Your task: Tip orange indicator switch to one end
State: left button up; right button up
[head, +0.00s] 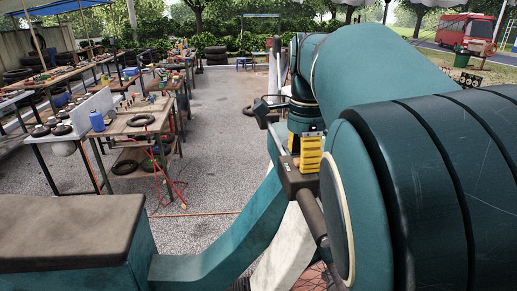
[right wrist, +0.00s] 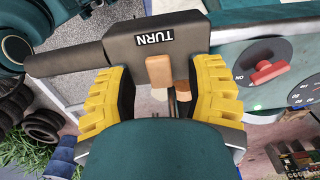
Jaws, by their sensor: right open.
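The orange indicator switch (right wrist: 160,72) shows in the right wrist view as a small orange-tan paddle under a dark box (right wrist: 155,38) marked TURN, whose lettering appears upside down. My right gripper (right wrist: 161,80) is open, one yellow finger on each side of the switch, with gaps between the fingers and the paddle. In the head view the yellow of my right gripper (head: 309,153) shows just above the dark box (head: 298,180), partly covered by my large teal arm. My left gripper is out of view.
A dark handle (right wrist: 65,60) extends left from the box. A red knob (right wrist: 270,71) on a round dark dial sits to the right. Workbenches (head: 135,115) with tools and tyres stand at the left. Grey paving (head: 225,125) between is mostly open.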

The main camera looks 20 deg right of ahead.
jog(key=shift+c, duration=0.4)
grip_shut()
jog(key=shift+a+f+g+h+p, duration=0.1)
jog(key=shift+g+h+p, duration=0.1)
jog(key=shift+h, duration=0.45)
jog(key=shift+a+g+h+p, duration=0.1)
jog(key=shift+h+p, duration=0.05)
jog(key=shift+h, duration=0.5)
